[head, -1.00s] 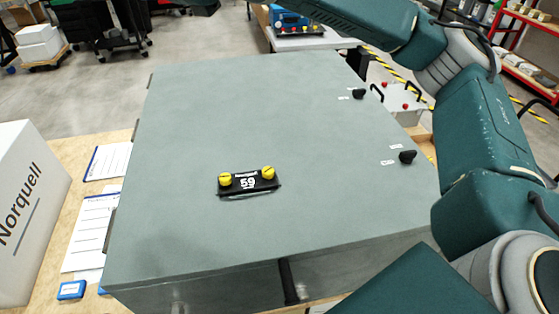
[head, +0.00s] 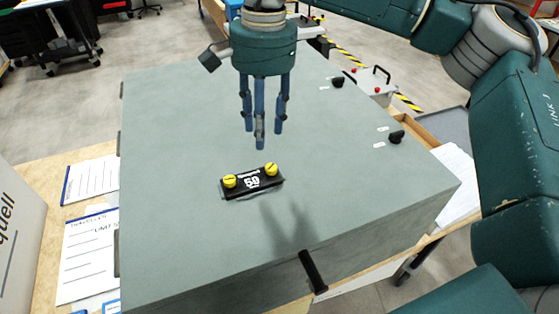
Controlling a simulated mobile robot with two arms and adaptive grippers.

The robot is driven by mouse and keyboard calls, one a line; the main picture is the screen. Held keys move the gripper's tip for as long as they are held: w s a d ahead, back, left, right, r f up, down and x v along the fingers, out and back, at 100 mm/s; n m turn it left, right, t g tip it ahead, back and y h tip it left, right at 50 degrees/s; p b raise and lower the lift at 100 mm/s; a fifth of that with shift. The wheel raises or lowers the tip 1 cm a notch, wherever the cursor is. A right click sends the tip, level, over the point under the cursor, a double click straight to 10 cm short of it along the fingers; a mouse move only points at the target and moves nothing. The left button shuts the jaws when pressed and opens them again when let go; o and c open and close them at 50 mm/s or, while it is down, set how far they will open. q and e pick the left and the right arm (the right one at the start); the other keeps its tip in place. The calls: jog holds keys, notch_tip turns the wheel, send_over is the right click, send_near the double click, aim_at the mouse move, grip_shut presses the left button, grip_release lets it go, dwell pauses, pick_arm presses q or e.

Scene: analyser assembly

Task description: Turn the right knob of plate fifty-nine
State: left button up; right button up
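Plate fifty-nine (head: 252,187) is a small black plate marked 59 on the top of a grey-green cabinet (head: 190,235). It has a yellow left knob (head: 230,181) and a yellow right knob (head: 271,169), each with a dark slot. My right gripper (head: 262,125) hangs fingers down above the cabinet, just beyond the plate in the picture. Its blue fingers are spread apart with nothing between them. It is apart from both knobs, and its shadow falls on the cabinet top in front of the plate. My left gripper is not in view.
Two black knobs (head: 396,137) (head: 338,82) stand along the cabinet's right edge. A black handle (head: 313,271) is on its front face. Printed sheets (head: 88,250) lie on the wooden bench to the left, beside a white box (head: 18,240). The cabinet top around the plate is clear.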

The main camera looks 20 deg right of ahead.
aim_at(271, 167)
jog(key=shift+h, duration=0.3)
jog(key=f+p, duration=0.1)
jog(key=f, duration=0.2)
jog(key=d+f+p, duration=0.1)
jog(key=f, duration=0.2)
jog(key=f+p, duration=0.2)
jog(key=f, duration=0.2)
jog(key=shift+d, duration=0.2)
jog(key=shift+f, duration=0.45)
grip_shut()
